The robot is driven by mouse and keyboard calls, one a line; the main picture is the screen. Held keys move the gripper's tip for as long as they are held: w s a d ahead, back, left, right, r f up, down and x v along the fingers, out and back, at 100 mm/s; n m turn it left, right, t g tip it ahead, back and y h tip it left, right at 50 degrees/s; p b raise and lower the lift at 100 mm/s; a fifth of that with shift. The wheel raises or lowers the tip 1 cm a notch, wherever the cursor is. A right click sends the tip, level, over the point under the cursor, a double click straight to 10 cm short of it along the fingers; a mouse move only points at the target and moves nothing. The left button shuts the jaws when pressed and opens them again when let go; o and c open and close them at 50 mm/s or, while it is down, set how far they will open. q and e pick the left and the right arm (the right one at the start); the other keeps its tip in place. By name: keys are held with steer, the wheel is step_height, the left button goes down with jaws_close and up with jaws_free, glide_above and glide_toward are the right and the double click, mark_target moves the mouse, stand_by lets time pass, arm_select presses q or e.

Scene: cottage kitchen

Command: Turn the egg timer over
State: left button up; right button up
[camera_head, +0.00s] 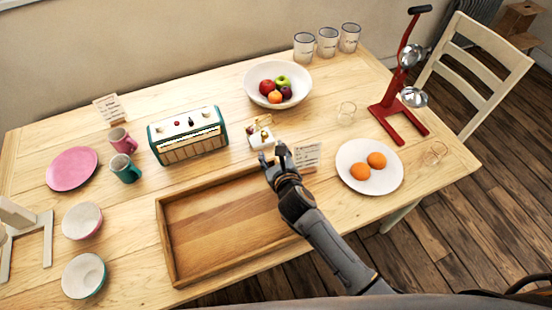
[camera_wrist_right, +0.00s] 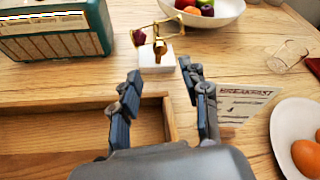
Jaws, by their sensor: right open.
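A small brass device on a white block (camera_head: 262,138), which I take to be the egg timer, stands behind the wooden tray. In the right wrist view the brass frame (camera_wrist_right: 158,42) lies tilted across the white block, with a dark red knob at its left end. The glass and sand cannot be made out. My right gripper (camera_head: 274,156) is open and empty just in front of the device, above the tray's back edge. In the right wrist view its fingers (camera_wrist_right: 160,78) point towards the block, apart from it. My left gripper is not in view.
A teal radio (camera_head: 188,135) stands left of the device, and a fruit bowl (camera_head: 255,84) behind it. A breakfast card (camera_head: 307,155) and an egg plate (camera_head: 347,180) are close on the right. A red stand (camera_head: 392,105) is further right. The tray (camera_head: 215,220) is empty.

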steer(key=shift+v, duration=1.95)
